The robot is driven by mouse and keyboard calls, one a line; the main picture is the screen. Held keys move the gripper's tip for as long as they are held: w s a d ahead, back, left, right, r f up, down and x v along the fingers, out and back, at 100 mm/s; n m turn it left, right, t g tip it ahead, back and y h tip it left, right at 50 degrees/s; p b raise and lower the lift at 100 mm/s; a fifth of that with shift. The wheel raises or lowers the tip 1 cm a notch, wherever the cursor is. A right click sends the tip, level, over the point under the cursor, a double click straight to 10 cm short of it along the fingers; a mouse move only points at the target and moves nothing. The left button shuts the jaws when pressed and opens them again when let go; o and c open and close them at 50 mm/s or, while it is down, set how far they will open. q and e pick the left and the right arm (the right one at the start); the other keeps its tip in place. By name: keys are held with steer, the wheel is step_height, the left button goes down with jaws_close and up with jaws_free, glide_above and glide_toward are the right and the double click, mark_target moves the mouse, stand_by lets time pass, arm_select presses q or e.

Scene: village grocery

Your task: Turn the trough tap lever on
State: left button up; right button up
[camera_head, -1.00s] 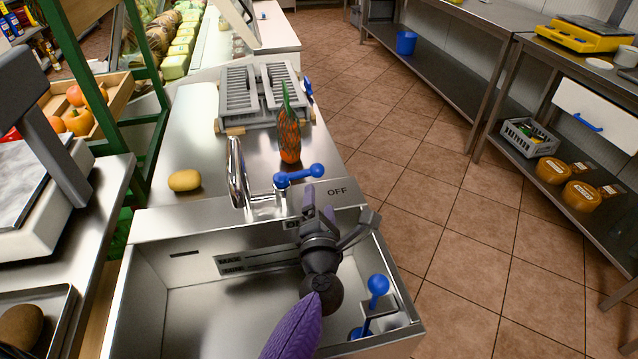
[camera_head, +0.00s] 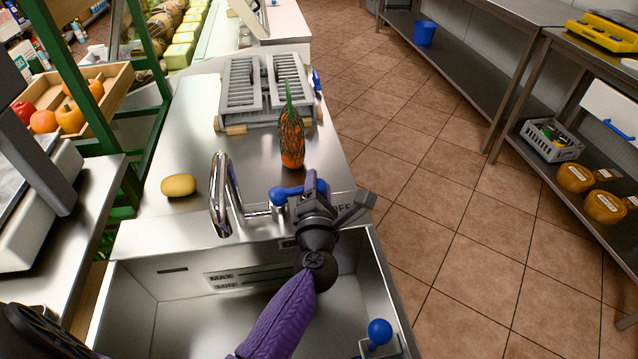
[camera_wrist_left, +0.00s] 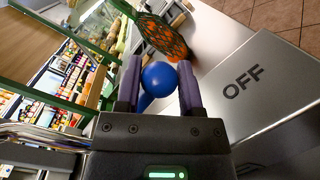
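The tap (camera_head: 222,195) is a chrome curved spout at the back edge of the steel trough (camera_head: 175,262). Its blue lever (camera_head: 283,195) points right, toward the OFF marking, which my gripper partly covers in the head view. The left wrist view shows OFF (camera_wrist_left: 243,82) plainly beside the gripper. My left gripper (camera_head: 318,190) is at the lever's outer end. In the left wrist view, the blue ball of the lever (camera_wrist_left: 160,78) sits between the two fingers and nearly fills the gap. I cannot tell whether they grip it. My right gripper is not in view.
Another blue knob (camera_head: 379,331) stands at the trough's front right. The tiled floor on the right is open.

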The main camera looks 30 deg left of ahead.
arm_select(q)
jaws_close()
stand_by(0.5)
stand_by(0.6)
